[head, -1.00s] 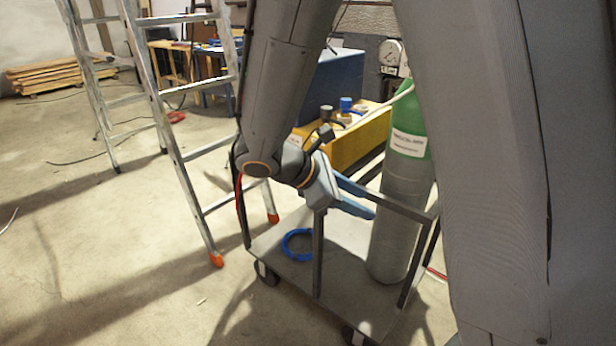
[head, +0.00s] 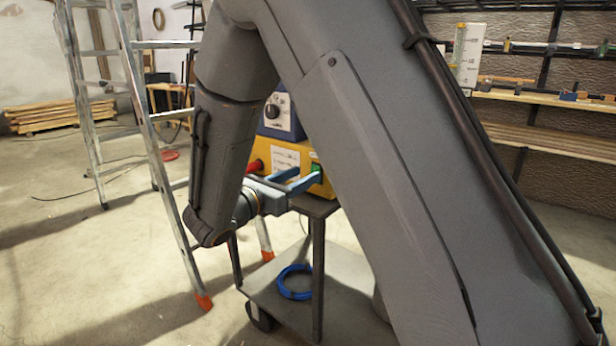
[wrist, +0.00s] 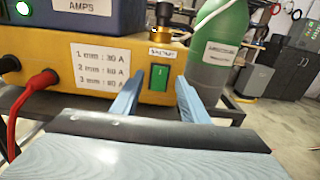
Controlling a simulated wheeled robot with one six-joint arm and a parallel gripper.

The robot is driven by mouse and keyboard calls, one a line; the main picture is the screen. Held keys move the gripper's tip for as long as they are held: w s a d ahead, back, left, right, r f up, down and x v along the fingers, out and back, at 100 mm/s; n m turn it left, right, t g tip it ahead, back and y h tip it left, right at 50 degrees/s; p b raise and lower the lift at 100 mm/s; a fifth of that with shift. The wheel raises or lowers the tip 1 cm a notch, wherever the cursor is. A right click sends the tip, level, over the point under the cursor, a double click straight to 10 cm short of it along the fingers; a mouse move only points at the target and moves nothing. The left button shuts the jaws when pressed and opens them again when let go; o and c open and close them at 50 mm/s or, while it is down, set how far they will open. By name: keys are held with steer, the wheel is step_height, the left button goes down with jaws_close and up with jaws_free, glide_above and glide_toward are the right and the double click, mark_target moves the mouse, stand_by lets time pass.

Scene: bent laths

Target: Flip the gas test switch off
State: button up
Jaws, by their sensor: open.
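The gas test switch is a green rocker (wrist: 158,77) with a small white mark, set in the front of a yellow box (wrist: 95,62). A small label (wrist: 163,52) sits above it, its lettering hard to read. The green switch also shows in the head view (head: 316,167), at the right end of the yellow box's front. My gripper (head: 308,176) is open and empty, with its blue fingers pointing at the box. In the wrist view its fingertips (wrist: 160,84) stand left and right of the switch; I cannot tell whether they touch the box.
A blue unit (wrist: 75,18) sits on the yellow box. A red plug and cable (wrist: 42,80) leave the box at left. A green-topped gas cylinder (wrist: 218,52) stands close on the right. The cart's lower shelf holds a blue coil (head: 295,283). A ladder (head: 150,130) stands at left.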

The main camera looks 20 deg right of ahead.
mark_target(315, 170)
steer(key=shift+x, duration=1.65)
jaws_close()
steer(key=shift+f+t+h+b, duration=0.45)
steer(key=shift+t+h+b, duration=0.05)
steer(key=shift+h, duration=0.2)
steer(key=shift+s+a+t+h, duration=0.1)
steer(key=shift+t+h, duration=0.4)
steer(key=shift+h, duration=0.2)
jaws_free()
